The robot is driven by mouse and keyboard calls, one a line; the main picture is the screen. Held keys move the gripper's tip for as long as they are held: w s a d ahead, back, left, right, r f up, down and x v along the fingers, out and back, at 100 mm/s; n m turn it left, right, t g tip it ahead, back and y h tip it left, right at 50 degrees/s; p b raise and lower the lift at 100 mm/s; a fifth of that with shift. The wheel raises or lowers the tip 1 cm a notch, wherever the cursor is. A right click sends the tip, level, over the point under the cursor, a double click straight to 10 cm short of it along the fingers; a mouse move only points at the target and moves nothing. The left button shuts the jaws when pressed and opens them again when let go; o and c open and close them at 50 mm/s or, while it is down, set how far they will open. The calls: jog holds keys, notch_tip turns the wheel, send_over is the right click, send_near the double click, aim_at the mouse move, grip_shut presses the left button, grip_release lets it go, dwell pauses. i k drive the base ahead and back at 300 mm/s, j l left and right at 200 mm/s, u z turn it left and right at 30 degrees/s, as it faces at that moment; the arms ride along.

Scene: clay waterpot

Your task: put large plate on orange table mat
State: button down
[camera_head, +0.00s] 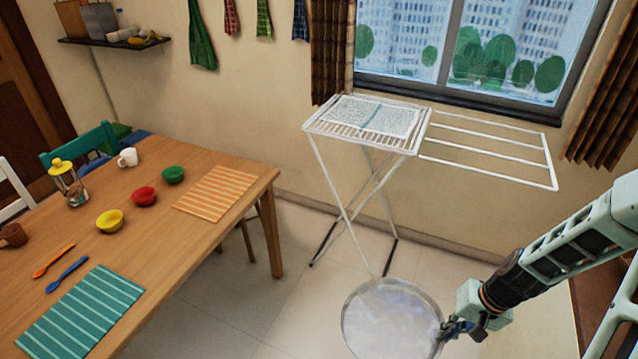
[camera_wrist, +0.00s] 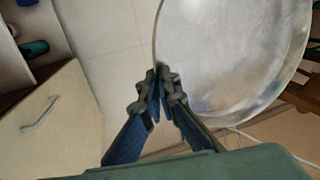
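The large plate (camera_head: 391,322) is round, pale and shiny with a raised rim. My gripper (camera_head: 446,330) is shut on its right edge in the head view and holds it above the floor. In the wrist view my gripper's fingers (camera_wrist: 160,77) meet at the left rim of the plate (camera_wrist: 230,55). The orange table mat (camera_head: 216,193) is striped and lies bare at the right far corner of the wooden table (camera_head: 150,235). The plate is off to the right of the table.
A green bowl (camera_head: 173,174), red bowl (camera_head: 144,196) and yellow bowl (camera_head: 110,221) stand left of the orange mat. A teal mat (camera_head: 80,314) lies at the table's front. A white drying rack (camera_head: 352,200) stands by the window. Floor shows between table and rack.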

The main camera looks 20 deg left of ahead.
aim_at(217, 190)
jog(key=j+u, duration=0.1)
jog(key=u, duration=0.25)
jog(key=i+u, duration=0.1)
jog(key=u, duration=0.25)
jog(key=i+j+u, duration=0.1)
jog(key=u, duration=0.25)
jog(key=i+j+u, duration=0.1)
jog(key=i+u, duration=0.5)
jog(key=u, duration=0.2)
jog(key=i+l+u, duration=0.1)
jog(key=i, duration=0.3)
jog(key=i+l+u, duration=0.15)
jog(key=i, duration=0.25)
jog(key=i+l+u, duration=0.1)
jog(key=i, duration=0.35)
